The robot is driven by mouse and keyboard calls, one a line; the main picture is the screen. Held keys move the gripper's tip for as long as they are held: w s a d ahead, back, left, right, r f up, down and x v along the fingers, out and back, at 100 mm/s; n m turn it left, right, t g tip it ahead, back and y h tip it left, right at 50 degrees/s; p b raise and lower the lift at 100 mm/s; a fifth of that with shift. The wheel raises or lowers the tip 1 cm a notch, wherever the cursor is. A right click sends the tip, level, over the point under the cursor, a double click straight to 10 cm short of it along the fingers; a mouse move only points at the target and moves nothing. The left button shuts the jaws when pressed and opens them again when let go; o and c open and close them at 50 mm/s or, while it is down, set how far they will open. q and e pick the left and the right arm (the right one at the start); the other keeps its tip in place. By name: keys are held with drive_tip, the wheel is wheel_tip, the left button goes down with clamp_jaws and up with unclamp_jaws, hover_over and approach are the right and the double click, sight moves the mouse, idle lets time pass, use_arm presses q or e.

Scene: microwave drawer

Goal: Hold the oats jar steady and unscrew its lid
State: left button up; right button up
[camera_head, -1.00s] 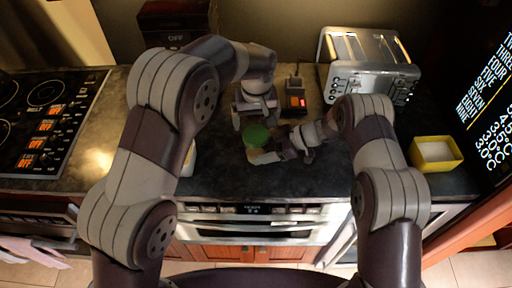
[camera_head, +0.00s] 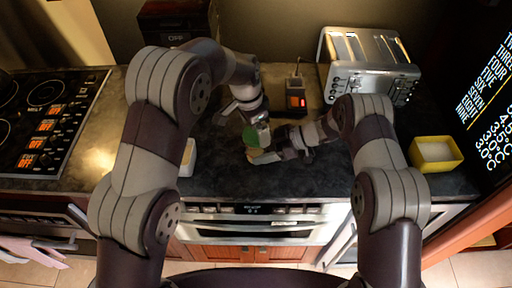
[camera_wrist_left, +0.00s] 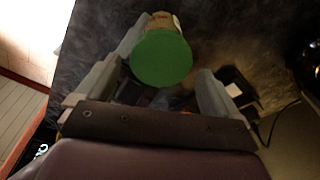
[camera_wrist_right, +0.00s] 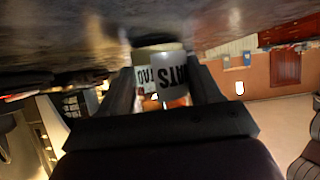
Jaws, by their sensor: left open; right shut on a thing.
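The oats jar (camera_head: 263,157) stands near the middle of the dark counter, with a round green lid (camera_head: 250,135) on its top. My right gripper (camera_head: 279,153) is shut on the jar body from the right. In the right wrist view the labelled jar (camera_wrist_right: 163,74) sits between both fingers. My left gripper (camera_head: 254,122) is open at the lid and partly covers it in the head view. In the left wrist view the green lid (camera_wrist_left: 160,58) lies between the spread fingers, nearer the left one. Whether a finger touches it I cannot tell.
A silver toaster (camera_head: 366,65) stands at the back right, and a small black device (camera_head: 296,97) with an orange display is behind the jar. A yellow box (camera_head: 436,153) is at the right. A cooktop (camera_head: 45,120) is at the left. A white-and-yellow item (camera_head: 188,157) lies left of the jar.

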use_arm(q)
drive_tip(key=shift+f, duration=1.15)
drive_tip(key=c, duration=1.1)
drive_tip(key=n, duration=0.4)
drive_tip(key=shift+t, duration=0.3)
drive_tip(key=n+y, duration=0.1)
drive_tip(key=n, duration=0.2)
drive_tip(key=shift+n, duration=0.3)
drive_tip(key=n+y, duration=0.1)
drive_tip(key=n, duration=0.5)
drive_tip(key=shift+a, duration=0.1)
drive_tip(key=shift+r, duration=0.15)
